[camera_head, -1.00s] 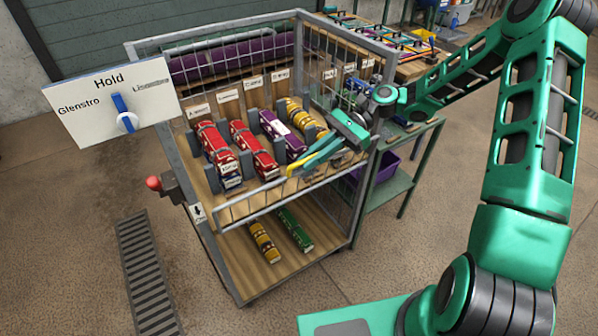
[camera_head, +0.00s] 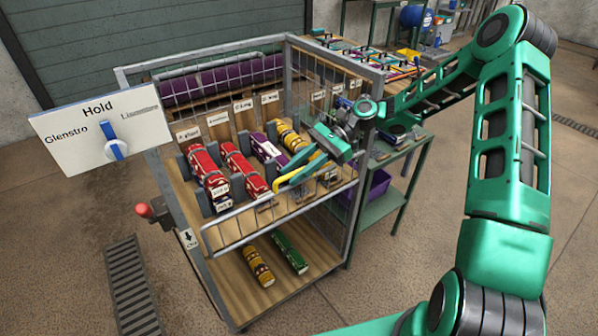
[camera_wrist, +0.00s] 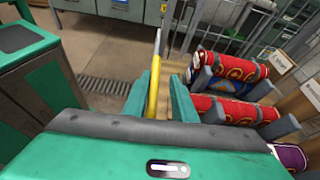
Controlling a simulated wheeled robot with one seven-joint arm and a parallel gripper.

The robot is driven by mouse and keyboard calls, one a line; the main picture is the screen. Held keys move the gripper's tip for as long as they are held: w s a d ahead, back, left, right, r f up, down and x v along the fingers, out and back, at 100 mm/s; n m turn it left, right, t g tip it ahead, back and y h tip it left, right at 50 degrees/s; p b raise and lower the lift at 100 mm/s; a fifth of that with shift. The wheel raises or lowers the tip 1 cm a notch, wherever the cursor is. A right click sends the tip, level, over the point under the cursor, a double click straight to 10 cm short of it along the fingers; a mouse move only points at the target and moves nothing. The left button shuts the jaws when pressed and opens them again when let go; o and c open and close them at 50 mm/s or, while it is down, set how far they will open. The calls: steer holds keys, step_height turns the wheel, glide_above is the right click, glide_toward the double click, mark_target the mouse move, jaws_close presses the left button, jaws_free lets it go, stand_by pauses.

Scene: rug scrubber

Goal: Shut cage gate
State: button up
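The cage (camera_head: 361,70) is a grey wire-mesh frame on two wooden shelves. Its low mesh gate (camera_head: 243,213) spans the front of the upper shelf, with a grey top bar and a yellow section (camera_head: 290,179). My gripper (camera_head: 287,181) is at this yellow section. In the wrist view the yellow bar (camera_wrist: 154,88) lies between my gripper's teal fingers (camera_wrist: 158,86), close to the left one, with a gap at the right one. The bar's far end runs on as grey metal. The gate's right end is partly hidden, and I cannot tell whether it is latched.
Two rolls (camera_head: 288,252) lie on the lower shelf. A sign marked Hold (camera_head: 75,145) is at the left. A green table (camera_head: 383,205) stands at right.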

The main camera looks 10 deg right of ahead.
steer(key=shift+o, duration=0.5)
steer(key=s+a+r, duration=0.7)
steer(key=a+r, duration=0.2)
steer(key=r, duration=0.1)
steer(key=shift+s+r, duration=0.15)
steer(key=shift+r, duration=0.25)
